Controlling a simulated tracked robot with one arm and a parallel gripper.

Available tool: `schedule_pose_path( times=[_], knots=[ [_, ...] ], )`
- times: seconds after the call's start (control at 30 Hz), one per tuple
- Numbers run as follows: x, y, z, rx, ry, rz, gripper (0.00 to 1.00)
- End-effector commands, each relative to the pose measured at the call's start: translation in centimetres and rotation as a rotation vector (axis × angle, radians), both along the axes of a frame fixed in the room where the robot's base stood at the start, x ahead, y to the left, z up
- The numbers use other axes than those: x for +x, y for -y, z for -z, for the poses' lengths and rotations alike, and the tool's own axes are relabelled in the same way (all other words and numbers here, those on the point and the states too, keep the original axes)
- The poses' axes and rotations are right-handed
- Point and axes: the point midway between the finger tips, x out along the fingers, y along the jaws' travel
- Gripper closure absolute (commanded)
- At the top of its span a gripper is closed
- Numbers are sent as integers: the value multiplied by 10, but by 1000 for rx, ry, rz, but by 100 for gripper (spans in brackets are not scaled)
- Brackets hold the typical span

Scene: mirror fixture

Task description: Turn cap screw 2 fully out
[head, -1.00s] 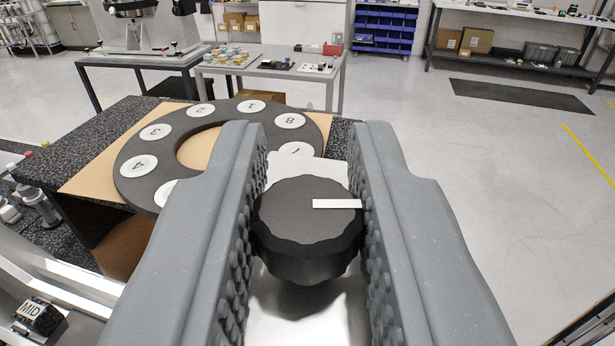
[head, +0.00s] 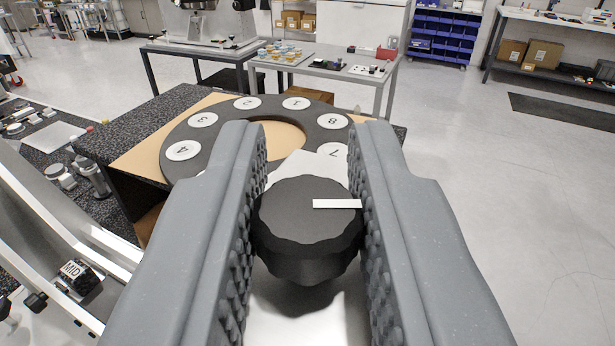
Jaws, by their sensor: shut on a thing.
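A black cap screw head (head: 305,225) with a scalloped edge and a white stripe on top is between the jaws of my gripper (head: 308,225). The gripper is shut on it, with a textured grey finger pressed to each side. The white stripe points to the right. No number shows on the head, so I cannot tell which screw it is. Its shank and thread are hidden under the head. A pale shiny surface (head: 305,325) lies below it, and a white angular piece (head: 307,168) shows just behind it.
A dark ring with numbered white discs (head: 185,125) lies on a speckled black bench (head: 150,105) behind the left finger. A block marked MID (head: 78,275) is at lower left. A grey table (head: 330,65) stands further back. Open floor (head: 510,200) is on the right.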

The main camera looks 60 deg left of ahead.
Motion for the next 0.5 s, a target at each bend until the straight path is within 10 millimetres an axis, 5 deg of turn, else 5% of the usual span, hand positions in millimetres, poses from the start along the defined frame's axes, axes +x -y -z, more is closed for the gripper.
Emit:
schedule_pose_path(
  times=[0.1, 0.5],
  knots=[
    [1, 3, -3, 3, 5, 7, 59],
    [-3, 8, -1, 0, 4, 4, 59]
  ],
)
